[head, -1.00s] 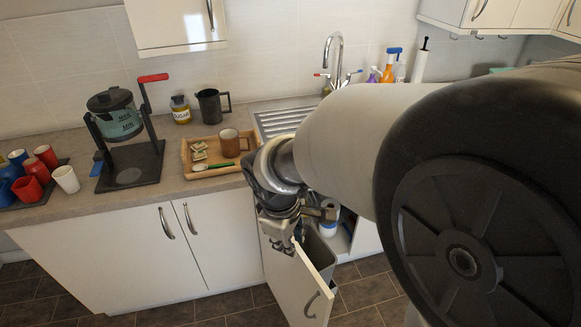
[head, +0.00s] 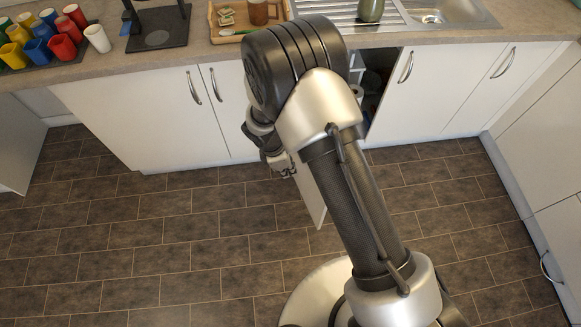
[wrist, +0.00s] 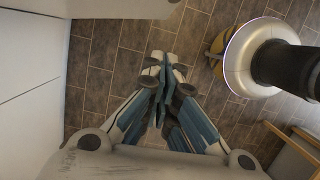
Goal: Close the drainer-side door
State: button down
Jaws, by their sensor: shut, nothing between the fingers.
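The drainer-side door (head: 309,194) is a white cabinet door standing open, swung out over the floor, largely hidden behind my arm in the head view. The cupboard opening (head: 376,85) shows dark to its right, below the drainer (head: 335,20). My gripper (head: 286,170) is left of the door, on its outer-face side, low in front of the cabinets. In the wrist view the gripper (wrist: 161,66) is shut and empty, pointing over the floor. A pale panel at the top, probably the door (wrist: 120,8), is apart from the fingertips.
Closed white doors (head: 150,115) stand left of the opening and another closed door (head: 420,90) to its right. A tray with a mug (head: 228,37) and several coloured cups (head: 40,45) sit on the counter. The tiled floor (head: 170,240) at the left is clear.

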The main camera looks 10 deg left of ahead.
jog(key=w+d+f+b, duration=0.1)
jog(key=d+f+b, duration=0.1)
jog(key=d+f, duration=0.3)
jog(key=shift+w+f+b, duration=0.3)
jog(key=shift+w+b, duration=0.05)
jog(key=shift+d, duration=0.15)
